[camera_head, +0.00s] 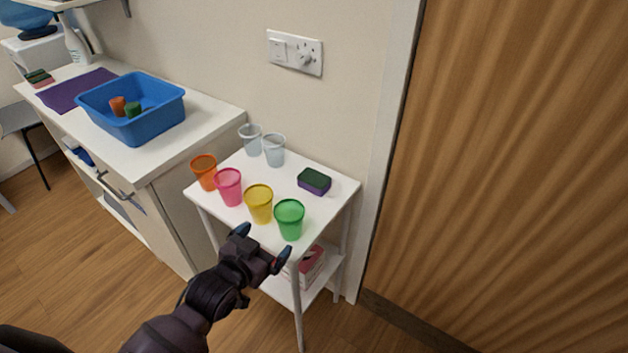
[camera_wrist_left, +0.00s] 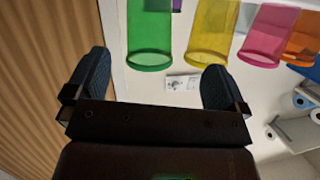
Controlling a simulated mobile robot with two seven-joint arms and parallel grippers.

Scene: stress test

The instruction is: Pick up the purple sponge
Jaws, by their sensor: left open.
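The purple sponge (camera_head: 314,184) has a dark green top and lies flat on the right part of a small white table (camera_head: 337,200). In the left wrist view a small purple patch shows at the top edge, beside the green cup; I cannot tell for sure that it is the sponge. My left gripper (camera_head: 262,246) is open and empty, in front of the table's near edge, apart from the sponge. Its two fingers also show in the left wrist view (camera_wrist_left: 155,88), spread wide with nothing between them. My right gripper is not in view.
A green cup (camera_head: 289,219), yellow cup (camera_head: 259,204), pink cup (camera_head: 229,187) and orange cup (camera_head: 204,172) line the table's near side, between my gripper and the sponge. Two clear cups (camera_head: 273,151) stand at the back. A blue tub (camera_head: 165,107) sits on the left counter.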

